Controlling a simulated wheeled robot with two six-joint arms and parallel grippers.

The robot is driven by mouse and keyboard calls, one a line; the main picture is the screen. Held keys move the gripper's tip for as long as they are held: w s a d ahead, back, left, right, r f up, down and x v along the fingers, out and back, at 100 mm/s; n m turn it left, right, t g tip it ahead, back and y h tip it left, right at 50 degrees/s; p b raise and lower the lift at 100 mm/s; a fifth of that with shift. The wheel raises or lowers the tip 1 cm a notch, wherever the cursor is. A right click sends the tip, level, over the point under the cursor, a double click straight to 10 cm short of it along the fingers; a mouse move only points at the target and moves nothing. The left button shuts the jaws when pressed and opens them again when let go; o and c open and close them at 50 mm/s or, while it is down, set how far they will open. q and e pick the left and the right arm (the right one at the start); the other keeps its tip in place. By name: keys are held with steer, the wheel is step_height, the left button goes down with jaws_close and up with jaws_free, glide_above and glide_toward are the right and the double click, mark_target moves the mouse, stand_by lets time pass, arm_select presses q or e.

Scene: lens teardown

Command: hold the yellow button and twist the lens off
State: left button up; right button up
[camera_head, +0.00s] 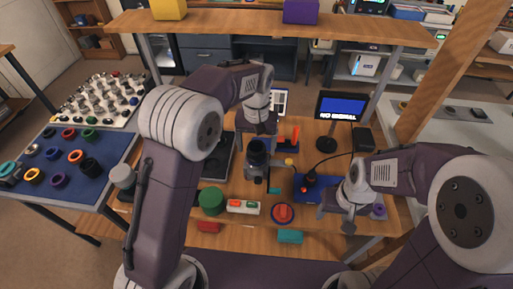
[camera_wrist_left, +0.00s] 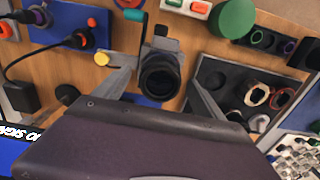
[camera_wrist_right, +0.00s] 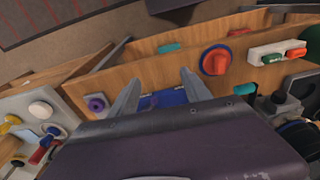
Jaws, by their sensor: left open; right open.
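The black lens (camera_head: 256,152) stands upright on a small mount in the middle of the wooden bench, and it also shows in the left wrist view (camera_wrist_left: 160,78). A small yellow button (camera_head: 288,162) sits just right of the lens; the left wrist view shows it too (camera_wrist_left: 67,95). My left gripper (camera_head: 256,136) is open above the lens, its fingers on either side of it with visible gaps. My right gripper (camera_head: 336,215) is open and empty over the bench's front right, away from the lens and button. Its fingers also show in the right wrist view (camera_wrist_right: 164,75).
A blue panel (camera_head: 301,193) with a red-and-black control lies right of the lens. A red knob (camera_head: 282,212), a green cylinder (camera_head: 210,201) and a white switch box (camera_head: 243,207) sit in front. A monitor (camera_head: 341,106) stands behind. A dark tray (camera_head: 214,168) lies left.

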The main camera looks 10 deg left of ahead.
arm_select(q)
steer(key=shift+f, duration=0.95)
steer(key=c, duration=1.7)
arm_select(e)
steer(key=shift+c, duration=0.6)
jaws_close()
